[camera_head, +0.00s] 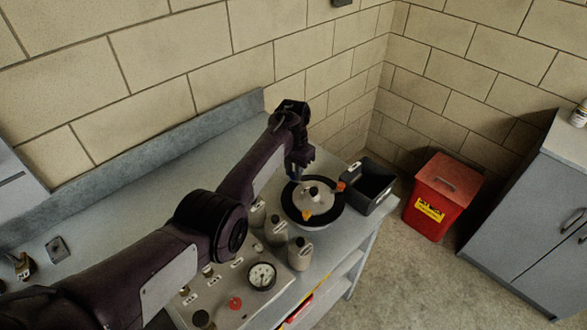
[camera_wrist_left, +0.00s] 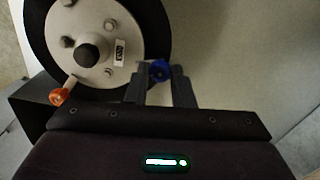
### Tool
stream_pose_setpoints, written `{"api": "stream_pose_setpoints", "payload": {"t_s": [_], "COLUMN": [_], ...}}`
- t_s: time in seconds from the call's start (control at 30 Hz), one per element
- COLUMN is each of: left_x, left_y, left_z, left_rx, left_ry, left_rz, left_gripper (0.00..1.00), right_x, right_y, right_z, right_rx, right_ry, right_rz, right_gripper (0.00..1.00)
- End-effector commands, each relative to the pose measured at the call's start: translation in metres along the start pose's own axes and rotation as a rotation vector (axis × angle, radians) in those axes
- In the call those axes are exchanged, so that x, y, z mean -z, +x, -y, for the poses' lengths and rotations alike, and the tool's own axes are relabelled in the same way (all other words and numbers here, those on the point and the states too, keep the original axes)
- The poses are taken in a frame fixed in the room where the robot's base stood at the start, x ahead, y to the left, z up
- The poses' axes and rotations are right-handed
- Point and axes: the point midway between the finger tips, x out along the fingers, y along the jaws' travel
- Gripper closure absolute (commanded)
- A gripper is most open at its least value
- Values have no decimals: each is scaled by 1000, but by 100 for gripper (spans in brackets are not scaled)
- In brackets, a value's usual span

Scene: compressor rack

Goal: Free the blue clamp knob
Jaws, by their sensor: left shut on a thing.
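The blue clamp knob (camera_wrist_left: 159,70) sits at the edge of a round metal plate (camera_wrist_left: 108,22) with a black rim. My left gripper (camera_wrist_left: 162,78) has its two fingers on either side of the knob and is shut on it. In the head view my left gripper (camera_head: 297,174) reaches down at the far-left edge of the black-rimmed disc (camera_head: 290,205), and the knob is mostly hidden there. An orange knob (camera_wrist_left: 59,97) sits at another point of the plate's edge. My right gripper is not in view.
An open dark bin (camera_head: 372,186) stands right of the disc on the grey bench. Several small bottles (camera_head: 276,231) and a gauge panel (camera_head: 240,280) are in front, close to my left arm. A red lidded container (camera_head: 432,207) stands on the floor at the right.

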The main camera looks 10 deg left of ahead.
Motion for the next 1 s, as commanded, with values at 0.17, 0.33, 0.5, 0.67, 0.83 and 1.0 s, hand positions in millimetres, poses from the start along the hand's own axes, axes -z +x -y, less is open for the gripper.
{"api": "stream_pose_setpoints", "payload": {"t_s": [0.17,0.33,0.5,0.67,0.83,1.0], "left_x": [1,1,1,1,1,2], "left_y": [-2,-1,-1,-1,-1,-1], "left_z": [0,-1,0,0,0,0], "left_rx": [0,0,-1,0,0,0], "left_ry": [-168,-329,-491,-644,-803,-949], "left_rz": [-2,-2,-2,-3,-4,-5], "left_gripper": [100,100,100,100,100,100], "right_x": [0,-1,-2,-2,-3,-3], "right_y": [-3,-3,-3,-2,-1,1], "right_z": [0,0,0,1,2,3], "right_rx": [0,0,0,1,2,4], "right_ry": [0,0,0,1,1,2], "right_rz": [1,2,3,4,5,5], "right_gripper": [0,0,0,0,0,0]}}
